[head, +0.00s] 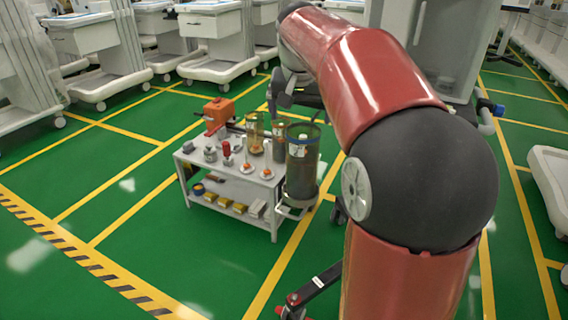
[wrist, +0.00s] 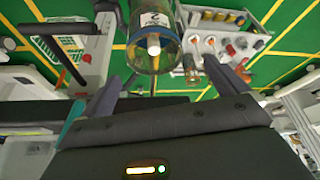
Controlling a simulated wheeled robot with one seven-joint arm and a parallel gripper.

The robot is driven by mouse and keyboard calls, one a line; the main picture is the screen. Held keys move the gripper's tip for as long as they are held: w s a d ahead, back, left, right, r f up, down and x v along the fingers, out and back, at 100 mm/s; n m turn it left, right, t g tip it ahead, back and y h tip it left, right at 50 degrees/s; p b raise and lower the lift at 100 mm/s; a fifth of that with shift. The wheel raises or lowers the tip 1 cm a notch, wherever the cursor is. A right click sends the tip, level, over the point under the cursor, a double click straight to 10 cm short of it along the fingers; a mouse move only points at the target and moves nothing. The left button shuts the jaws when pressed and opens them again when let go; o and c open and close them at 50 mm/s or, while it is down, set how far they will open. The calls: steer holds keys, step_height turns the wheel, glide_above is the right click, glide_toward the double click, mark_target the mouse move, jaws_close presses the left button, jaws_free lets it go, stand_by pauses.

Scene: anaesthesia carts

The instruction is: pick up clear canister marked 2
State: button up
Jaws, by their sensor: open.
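The clear canister marked 2 (wrist: 152,50) is at the top middle of the wrist view, with a blue rim and a white label showing a 2. My gripper (wrist: 165,86) is open, its two dark fingers spread to either side below the canister in the picture. Nothing shows between the fingertips, and the canister looks just beyond them. In the head view a large clear canister (head: 302,172) at the right end of the small cart seems to be the same one; its number is not readable there. My gripper is not clearly seen in the head view.
White carts stand behind. Green floor is clear to the cart's left and front.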

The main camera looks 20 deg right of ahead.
mark_target(303, 135)
steer(key=x, duration=0.6)
steer(key=shift+s+d+f, duration=0.1)
steer(key=shift+d+f, duration=0.2)
steer(key=shift+f, duration=0.05)
steer(key=c, duration=1.4)
steer(key=shift+c, duration=1)
steer(key=shift+r, duration=0.2)
